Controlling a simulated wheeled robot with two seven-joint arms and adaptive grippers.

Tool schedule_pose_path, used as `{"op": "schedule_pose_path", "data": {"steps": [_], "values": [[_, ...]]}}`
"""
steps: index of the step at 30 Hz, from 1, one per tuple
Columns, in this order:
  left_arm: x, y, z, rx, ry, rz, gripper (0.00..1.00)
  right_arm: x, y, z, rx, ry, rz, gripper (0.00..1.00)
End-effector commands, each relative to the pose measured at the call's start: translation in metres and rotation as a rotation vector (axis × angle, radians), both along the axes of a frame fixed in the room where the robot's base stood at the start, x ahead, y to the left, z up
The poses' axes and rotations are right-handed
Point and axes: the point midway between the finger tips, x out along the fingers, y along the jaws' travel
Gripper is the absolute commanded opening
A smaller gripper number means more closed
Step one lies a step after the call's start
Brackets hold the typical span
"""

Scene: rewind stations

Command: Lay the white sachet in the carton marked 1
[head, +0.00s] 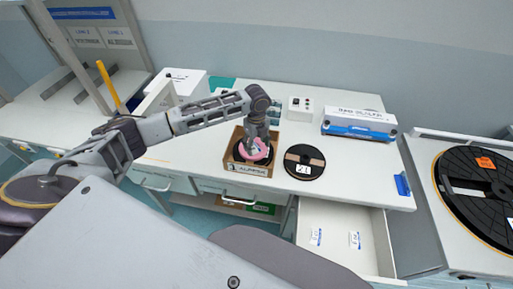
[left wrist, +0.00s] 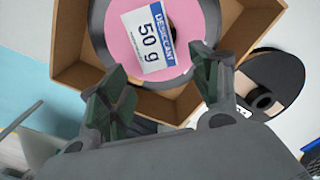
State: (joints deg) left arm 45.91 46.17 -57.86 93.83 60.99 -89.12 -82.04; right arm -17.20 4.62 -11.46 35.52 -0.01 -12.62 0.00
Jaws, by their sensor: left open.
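The white sachet (left wrist: 148,35), printed "DESICCANT 50 g" with a blue band, lies on a pink-faced round reel (left wrist: 192,22) inside the open brown carton (left wrist: 82,76). In the head view the carton (head: 243,168) stands on the white bench. It has dark print on its front, but I cannot make out a number. My left gripper (head: 257,145) reaches down over the carton. In the left wrist view its jaws (left wrist: 158,72) are open, apart on either side of the sachet's lower end, with nothing held. My right gripper is not in view.
A black reel (head: 304,162) with a white label lies right of the carton. An open drawer (head: 340,215) holds two small white pieces. A white-and-blue box (head: 358,123) and a small control box (head: 299,108) stand behind. A large black reel (head: 478,195) is at far right.

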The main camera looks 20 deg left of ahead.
Motion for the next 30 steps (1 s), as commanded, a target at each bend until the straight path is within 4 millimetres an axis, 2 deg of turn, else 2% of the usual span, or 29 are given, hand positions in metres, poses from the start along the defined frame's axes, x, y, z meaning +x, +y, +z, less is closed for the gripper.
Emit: {"op": "schedule_pose_path", "data": {"steps": [12, 18, 24, 30], "values": [[0.001, 0.0, 0.062, 0.0, -0.002, 0.0, 0.64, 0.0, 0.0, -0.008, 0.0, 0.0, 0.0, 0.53], [0.0, 0.0, 0.087, 0.0, -0.001, 0.001, 0.64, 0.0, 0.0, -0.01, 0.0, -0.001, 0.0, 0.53], [0.0, 0.0, 0.099, 0.001, 0.001, 0.0, 0.64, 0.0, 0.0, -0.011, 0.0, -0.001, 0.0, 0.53], [0.0, 0.0, 0.101, 0.001, 0.001, 0.0, 0.64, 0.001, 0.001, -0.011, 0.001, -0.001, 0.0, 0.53]]}}
